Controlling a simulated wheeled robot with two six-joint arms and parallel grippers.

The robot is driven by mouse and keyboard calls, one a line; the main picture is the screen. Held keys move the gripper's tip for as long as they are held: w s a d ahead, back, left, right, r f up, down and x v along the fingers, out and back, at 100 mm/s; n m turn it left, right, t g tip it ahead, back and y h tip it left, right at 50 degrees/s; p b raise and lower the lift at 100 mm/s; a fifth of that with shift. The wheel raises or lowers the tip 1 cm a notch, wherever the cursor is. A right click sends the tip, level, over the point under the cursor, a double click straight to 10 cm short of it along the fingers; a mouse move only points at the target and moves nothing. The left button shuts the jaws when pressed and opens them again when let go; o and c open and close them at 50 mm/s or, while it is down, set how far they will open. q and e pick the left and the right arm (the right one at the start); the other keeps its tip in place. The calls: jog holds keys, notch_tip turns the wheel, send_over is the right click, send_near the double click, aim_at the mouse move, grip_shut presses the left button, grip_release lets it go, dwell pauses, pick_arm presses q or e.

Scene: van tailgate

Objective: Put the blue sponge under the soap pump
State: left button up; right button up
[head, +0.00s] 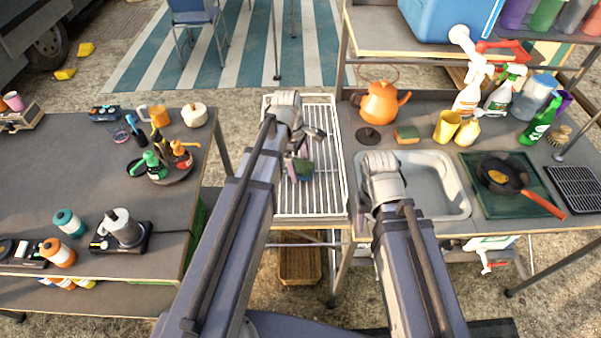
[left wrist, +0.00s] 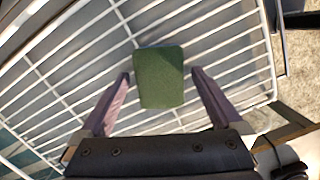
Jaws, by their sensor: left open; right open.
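A sponge with a dark green face (left wrist: 158,78) lies on the white wire rack (head: 337,165). In the head view the sponge (head: 305,171) shows green on top with a bluish side. My left gripper (head: 293,168) is low over the rack. In the left wrist view its two fingers (left wrist: 160,98) stand apart, one on each side of the sponge's near end, with gaps visible. A small yellow bottle with a pale top (head: 467,133) stands behind the sink; I cannot tell whether it is the soap pump. My right wrist is above the sink's left edge, its fingers hidden.
The sink (head: 455,190) is right of the rack. An orange kettle (head: 381,102), a yellow-and-green sponge (head: 407,134), a yellow cup (head: 446,126) and several spray bottles stand behind it. A pan (head: 498,172) is at the right. The left table (head: 75,165) has clear room mid-surface.

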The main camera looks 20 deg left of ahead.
aim_at(300, 165)
pick_arm(q)
jog(key=shift+r, duration=0.1)
pick_arm(e)
jog(key=shift+r, duration=0.1)
pick_arm(q)
jog(key=c, duration=1.5)
jog(key=shift+r, duration=0.1)
pick_arm(e)
jog(key=shift+r, duration=0.1)
pick_arm(q)
notch_tip(300, 165, up, 8)
jog(key=p, duration=0.8)
jog(key=shift+r+p, duration=0.15)
jog(key=shift+p, duration=0.15)
jog(key=shift+r, duration=0.15)
pick_arm(e)
notch_tip(300, 165, up, 9)
jog(key=shift+f, duration=0.2)
